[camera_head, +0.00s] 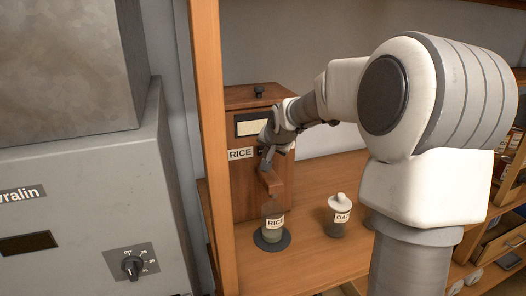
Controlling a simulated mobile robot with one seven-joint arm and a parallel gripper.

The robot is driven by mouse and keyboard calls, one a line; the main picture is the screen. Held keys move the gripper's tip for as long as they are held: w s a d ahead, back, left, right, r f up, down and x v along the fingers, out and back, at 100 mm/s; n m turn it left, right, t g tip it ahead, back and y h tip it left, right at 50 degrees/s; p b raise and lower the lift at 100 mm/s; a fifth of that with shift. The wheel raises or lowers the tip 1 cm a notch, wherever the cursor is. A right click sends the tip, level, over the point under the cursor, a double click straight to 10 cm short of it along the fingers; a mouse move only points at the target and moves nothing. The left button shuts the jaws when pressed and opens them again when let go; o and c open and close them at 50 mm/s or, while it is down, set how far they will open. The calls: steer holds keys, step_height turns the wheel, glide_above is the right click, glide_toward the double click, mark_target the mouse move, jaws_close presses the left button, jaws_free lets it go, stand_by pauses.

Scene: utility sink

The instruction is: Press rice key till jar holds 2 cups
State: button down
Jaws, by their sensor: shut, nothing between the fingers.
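A wooden dispenser box (236,188) with a RICE label (241,154) stands on a wooden shelf. A wooden spout (271,183) juts from its front. A jar labelled RICE (273,228) stands upright below the spout on a dark round base (261,244). The jar looks greenish grey in its lower part; I cannot tell its level in cups. My gripper (266,165) is shut and empty at the dispenser's front, just right of the RICE label and above the spout. It hides the key area, and I cannot tell whether it touches a key.
A second jar labelled OAT (340,217) stands on the shelf (300,265) to the right of the rice jar. A wooden post (208,120) and a grey machine with a dial (132,266) are at the left. Drawers and goods are at the far right.

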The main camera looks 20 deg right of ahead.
steer(key=shift+s, duration=0.3)
steer(key=s+p, duration=0.1)
steer(key=s, duration=0.1)
steer(key=s+p, duration=0.1)
steer(key=shift+s+r+p, duration=0.25)
steer(key=shift+s+p, duration=0.05)
steer(key=shift+s, duration=0.1)
steer(key=shift+s+f+p, duration=0.2)
steer(key=shift+s+p, duration=0.1)
steer(key=shift+s, duration=0.3)
